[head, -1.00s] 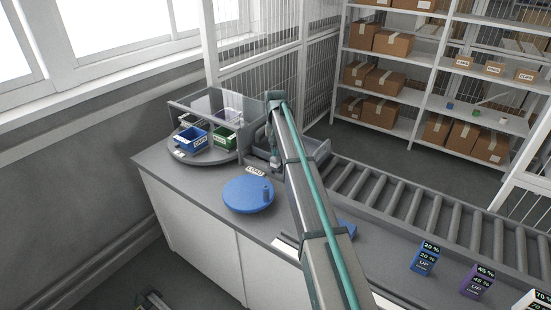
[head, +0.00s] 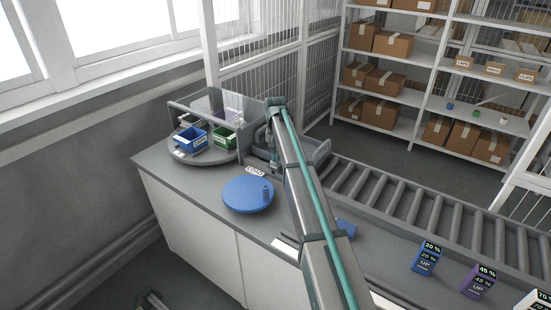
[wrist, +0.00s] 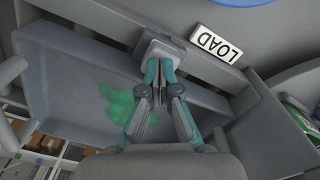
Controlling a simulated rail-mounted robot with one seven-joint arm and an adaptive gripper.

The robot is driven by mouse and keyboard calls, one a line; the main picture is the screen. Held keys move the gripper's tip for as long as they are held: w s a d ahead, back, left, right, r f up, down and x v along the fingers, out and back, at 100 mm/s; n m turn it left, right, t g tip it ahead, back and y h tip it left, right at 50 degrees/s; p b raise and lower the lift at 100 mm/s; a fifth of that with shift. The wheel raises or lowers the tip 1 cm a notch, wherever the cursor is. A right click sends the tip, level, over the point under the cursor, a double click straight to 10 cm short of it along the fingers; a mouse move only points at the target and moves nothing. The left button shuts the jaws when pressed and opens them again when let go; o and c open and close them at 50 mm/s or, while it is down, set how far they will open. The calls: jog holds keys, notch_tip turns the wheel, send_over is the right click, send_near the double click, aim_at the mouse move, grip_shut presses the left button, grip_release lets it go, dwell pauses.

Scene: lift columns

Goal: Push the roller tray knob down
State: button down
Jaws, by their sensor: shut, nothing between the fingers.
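The grey roller tray (wrist: 65,75) fills much of the wrist view, with a green patch inside it. A small grey block, which looks like the tray knob (wrist: 168,48), sits on the tray's rim beside the LOAD label (wrist: 216,44). My gripper (wrist: 159,66) is shut and empty, with its fingertips at the block's near edge. I cannot tell whether they touch it. In the head view the tray (head: 319,149) stands at the near end of the rollers, partly behind my arm. My gripper (head: 274,160) is low at its left side, and the knob is not clear there.
A blue disc (head: 245,203) with a small blue cylinder lies on the counter. A round grey turntable (head: 185,156) carries a blue bin (head: 191,138) and a green bin (head: 224,138) behind clear panels. The roller conveyor (head: 430,205) runs right, past several percentage-labelled blocks.

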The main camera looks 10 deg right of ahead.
dwell(0.3)
notch_tip(320, 180, up, 9)
jog(key=p, duration=0.4)
dwell(0.5)
